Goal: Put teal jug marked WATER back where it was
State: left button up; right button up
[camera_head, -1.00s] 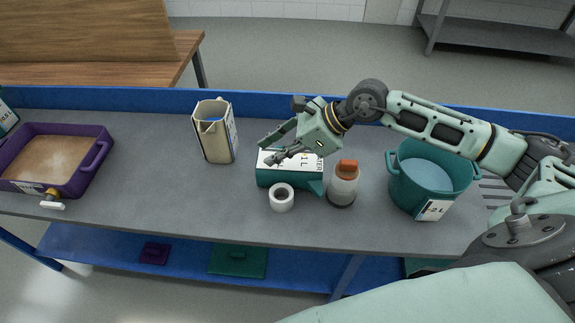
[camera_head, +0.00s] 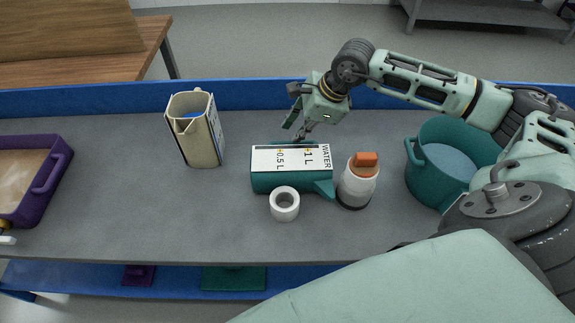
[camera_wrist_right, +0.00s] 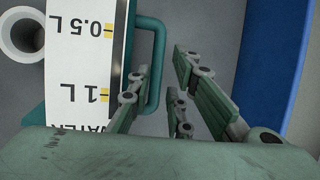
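The teal jug marked WATER (camera_head: 290,180) lies on its side on the grey tabletop, its white scale label facing up. The jug's label also shows in the right wrist view (camera_wrist_right: 88,50), with its teal handle (camera_wrist_right: 157,60) at the label's right. My right gripper (camera_head: 300,136) is just behind the jug, at its handle side. In the wrist view its fingers (camera_wrist_right: 160,62) are apart, and the handle's outer bar appears between the fingertips. I cannot tell whether they touch it.
A white roll (camera_head: 284,213) and an orange-capped bottle (camera_head: 357,183) stand close to the jug. A cream pitcher (camera_head: 199,140) stands left, a teal pot (camera_head: 432,178) right, a purple tray (camera_head: 58,180) far left. A blue rim (camera_head: 250,94) runs behind.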

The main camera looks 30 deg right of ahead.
aim_at(290, 142)
jog(key=shift+x, duration=0.75)
jog(key=p+x, duration=0.2)
jog(key=x, duration=0.2)
jog(key=shift+a+f, duration=0.2)
jog(key=shift+f, duration=0.15)
jog(key=shift+w+f, duration=0.1)
jog(key=shift+f, duration=0.25)
grip_shut()
